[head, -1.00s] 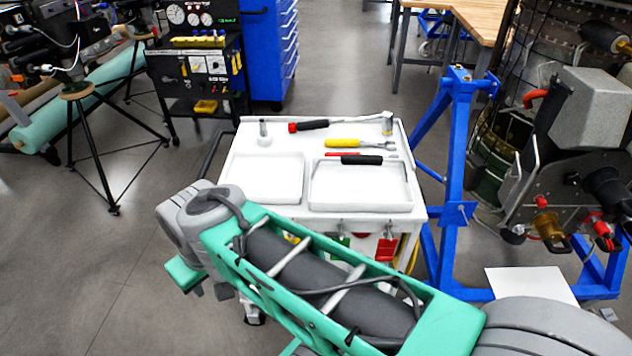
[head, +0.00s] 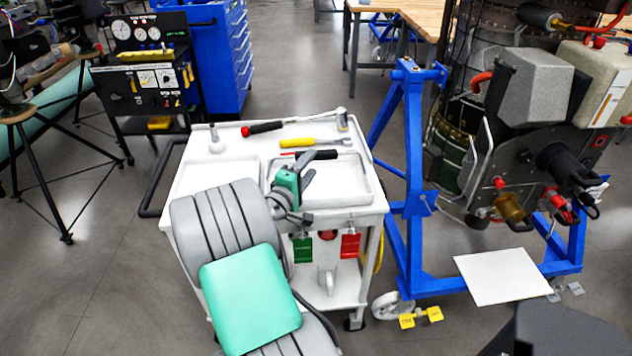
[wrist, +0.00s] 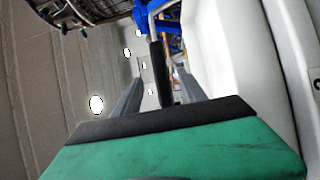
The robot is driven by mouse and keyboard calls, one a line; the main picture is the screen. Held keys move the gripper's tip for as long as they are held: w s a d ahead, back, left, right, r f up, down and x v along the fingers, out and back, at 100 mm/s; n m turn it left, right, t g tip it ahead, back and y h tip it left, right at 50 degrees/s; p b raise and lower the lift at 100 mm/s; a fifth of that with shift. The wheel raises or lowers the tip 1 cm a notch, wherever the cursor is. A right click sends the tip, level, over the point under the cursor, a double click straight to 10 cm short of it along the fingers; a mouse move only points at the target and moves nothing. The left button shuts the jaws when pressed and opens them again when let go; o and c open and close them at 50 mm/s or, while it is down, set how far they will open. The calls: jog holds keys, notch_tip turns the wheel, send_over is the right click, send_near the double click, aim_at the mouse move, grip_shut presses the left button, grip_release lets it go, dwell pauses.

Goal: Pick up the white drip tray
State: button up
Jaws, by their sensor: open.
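A flat white rectangular piece (head: 503,276) lies on the floor below the engine, by the blue stand. Two shallow white trays sit on the cart top, a left one (head: 198,178) partly hidden by my arm and a right one (head: 372,190). I cannot tell for sure which of these is the drip tray. My gripper (head: 308,190) is over the right cart tray in the head view, its fingers spread and empty. In the wrist view the two fingers (wrist: 160,78) stand apart, with a dark handle-like shape beyond them.
The white cart (head: 345,215) carries a red-and-black tool (head: 265,127), a yellow-handled tool (head: 300,142) and a small bottle-like item (head: 214,138). The blue stand (head: 412,150) with the engine (head: 540,140) is close at the right. Floor is open at the left.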

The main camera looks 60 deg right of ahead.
jog(key=d, duration=0.5)
jog(key=shift+w+d+p, duration=0.15)
jog(key=shift+d+p, duration=0.2)
jog(key=shift+d, duration=0.05)
grip_shut()
dwell(0.9)
